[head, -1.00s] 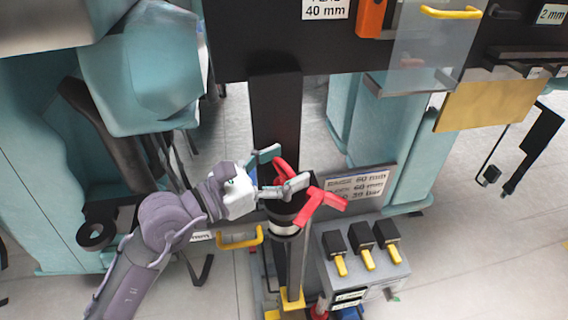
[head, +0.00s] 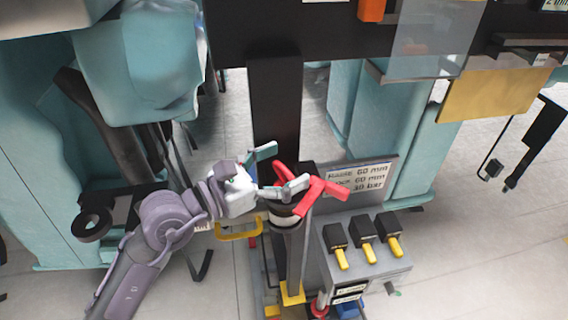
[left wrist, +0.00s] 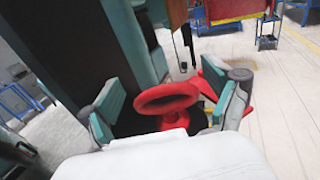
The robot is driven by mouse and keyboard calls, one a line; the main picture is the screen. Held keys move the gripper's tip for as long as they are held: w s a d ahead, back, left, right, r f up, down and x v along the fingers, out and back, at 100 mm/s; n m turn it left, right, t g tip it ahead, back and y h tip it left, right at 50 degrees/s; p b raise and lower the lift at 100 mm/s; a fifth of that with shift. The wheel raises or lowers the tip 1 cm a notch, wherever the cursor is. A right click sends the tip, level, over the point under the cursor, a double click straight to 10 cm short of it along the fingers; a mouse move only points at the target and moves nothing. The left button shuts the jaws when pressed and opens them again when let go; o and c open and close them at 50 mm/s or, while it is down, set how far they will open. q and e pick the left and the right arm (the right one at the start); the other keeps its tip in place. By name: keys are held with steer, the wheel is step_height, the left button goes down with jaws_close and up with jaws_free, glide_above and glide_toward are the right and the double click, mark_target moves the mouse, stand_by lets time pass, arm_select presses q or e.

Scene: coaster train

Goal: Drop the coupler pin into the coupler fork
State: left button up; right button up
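A red piece with a ring and spread arms (head: 320,190), which may be the coupler pin, stands at the top of a dark cylinder with a pale band (head: 284,213). In the left wrist view its red ring (left wrist: 168,97) lies between the fingers. My left gripper (head: 274,170) is open, its two teal-padded fingers on either side of the ring; it also shows in the left wrist view (left wrist: 168,112). I see no clear grip on the red piece. A shank below the ring is hidden. I cannot make out the coupler fork. My right gripper is not in view.
A dark upright post (head: 274,110) stands just behind the gripper. A grey box with several yellow-tipped levers (head: 366,250) and a lettered plate (head: 358,181) are to the right. A yellow handle (head: 239,231) is below the gripper. Teal machine bodies (head: 150,65) flank the area.

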arm_select(q)
steer(key=shift+o, duration=0.2)
steer(key=shift+f, duration=0.1)
steer(key=shift+s+a, duration=0.1)
steer(key=shift+a, duration=0.05)
steer(key=v, duration=1.1)
steer(key=shift+s+a, duration=0.2)
steer(key=shift+a, duration=0.05)
